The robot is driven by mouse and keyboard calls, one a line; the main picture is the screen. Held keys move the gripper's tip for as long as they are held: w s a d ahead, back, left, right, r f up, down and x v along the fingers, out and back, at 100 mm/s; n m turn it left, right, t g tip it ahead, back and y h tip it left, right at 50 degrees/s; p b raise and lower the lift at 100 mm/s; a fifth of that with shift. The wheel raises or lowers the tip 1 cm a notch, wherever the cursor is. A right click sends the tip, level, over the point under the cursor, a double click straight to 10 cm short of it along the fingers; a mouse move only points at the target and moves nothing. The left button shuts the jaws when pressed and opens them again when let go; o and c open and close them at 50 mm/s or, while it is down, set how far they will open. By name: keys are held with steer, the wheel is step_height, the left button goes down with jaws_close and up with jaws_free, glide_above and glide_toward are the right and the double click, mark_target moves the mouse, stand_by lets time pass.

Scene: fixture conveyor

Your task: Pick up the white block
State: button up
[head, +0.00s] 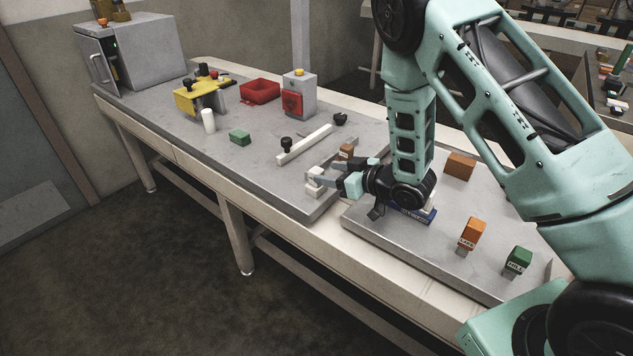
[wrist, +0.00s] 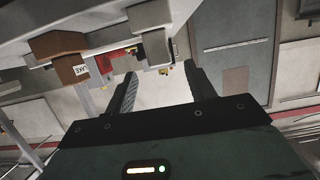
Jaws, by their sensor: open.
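The white block (head: 313,189) stands near the front right edge of the grey conveyor bed in the head view, partly covered by my fingers. In the wrist view a pale block (wrist: 151,17), likely the same one, is at the top, just beyond the fingertips. My gripper (head: 324,179) is level, reaching left at the block. Its two fingers are apart with nothing between them in the wrist view (wrist: 161,69). The head view does not show clearly whether a finger touches the block.
A brown block (head: 347,151) stands just behind the white one; it also shows in the wrist view (wrist: 58,47). A white bar (head: 304,145) and a green block (head: 240,137) lie left. Orange (head: 471,232) and green (head: 518,260) labelled blocks stand right. The bed's front left is clear.

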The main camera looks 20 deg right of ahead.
mark_target(319, 171)
steer(key=p+x, duration=0.1)
steer(key=x, duration=0.4)
steer(key=shift+a+f, duration=0.1)
steer(key=c, duration=1.1)
